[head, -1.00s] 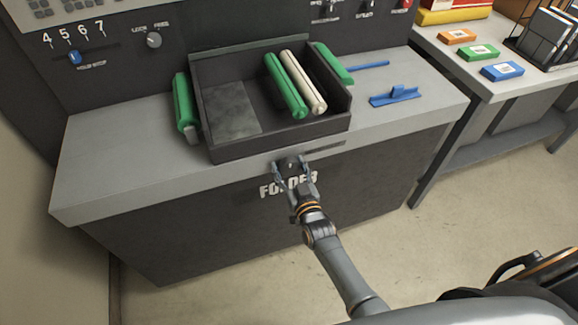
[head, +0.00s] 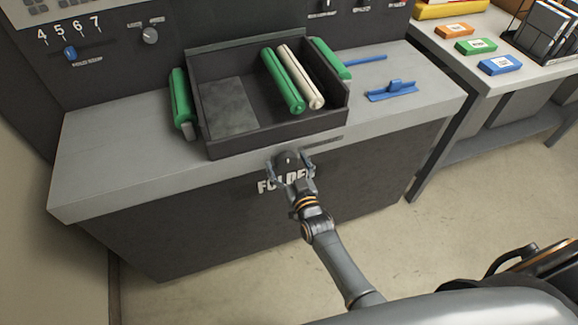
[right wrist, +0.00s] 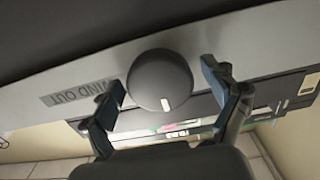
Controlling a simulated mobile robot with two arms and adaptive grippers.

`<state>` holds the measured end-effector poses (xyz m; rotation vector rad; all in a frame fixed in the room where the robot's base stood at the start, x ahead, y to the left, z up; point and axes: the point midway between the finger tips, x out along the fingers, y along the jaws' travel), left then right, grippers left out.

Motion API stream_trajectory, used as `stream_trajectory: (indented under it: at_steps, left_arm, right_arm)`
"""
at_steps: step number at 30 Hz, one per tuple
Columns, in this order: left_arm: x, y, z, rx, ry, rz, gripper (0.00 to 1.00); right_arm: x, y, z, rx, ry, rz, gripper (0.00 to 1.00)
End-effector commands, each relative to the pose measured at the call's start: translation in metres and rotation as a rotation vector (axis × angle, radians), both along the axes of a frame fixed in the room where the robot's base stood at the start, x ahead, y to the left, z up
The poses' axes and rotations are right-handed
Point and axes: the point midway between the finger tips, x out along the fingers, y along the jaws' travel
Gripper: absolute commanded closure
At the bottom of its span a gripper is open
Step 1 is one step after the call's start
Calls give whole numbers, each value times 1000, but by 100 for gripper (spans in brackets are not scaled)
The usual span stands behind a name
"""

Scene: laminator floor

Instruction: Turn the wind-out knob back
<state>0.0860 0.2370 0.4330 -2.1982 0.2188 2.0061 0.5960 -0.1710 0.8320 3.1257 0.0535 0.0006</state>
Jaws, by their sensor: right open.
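The wind-out knob (head: 287,158) is a dark round knob with a white mark, at the front edge of the folder, above the FOLDER lettering. In the right wrist view the knob (right wrist: 160,82) shows large, its white mark towards the bottom of the picture. An upside-down WIND OUT label (right wrist: 78,93) is to its left. My right gripper (head: 290,167) is open at the knob; in the right wrist view its fingers (right wrist: 163,86) stand on either side of the knob, with visible gaps. My left gripper is not in view.
A dark tray (head: 285,131) with green and cream rollers is on the folder top (head: 110,150). A blue part (head: 392,91) lies to its right. A control panel with a fold-stop slider (head: 70,53) rises behind. A side table (head: 440,55) with small boxes is at right.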

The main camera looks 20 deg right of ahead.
Motion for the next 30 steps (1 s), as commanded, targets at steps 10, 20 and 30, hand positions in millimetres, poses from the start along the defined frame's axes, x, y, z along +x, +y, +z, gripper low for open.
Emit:
stream_trajectory:
  at_steps: [10, 20, 30]
  left_arm:
    - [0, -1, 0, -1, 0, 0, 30]
    - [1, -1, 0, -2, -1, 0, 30]
    - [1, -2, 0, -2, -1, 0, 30]
  right_arm:
    - [-55, -2, -2, -1, 5, 0, 13]
    - [-111, -4, -1, -1, 3, 1, 13]
    - [-120, -4, -1, -1, 2, 1, 13]
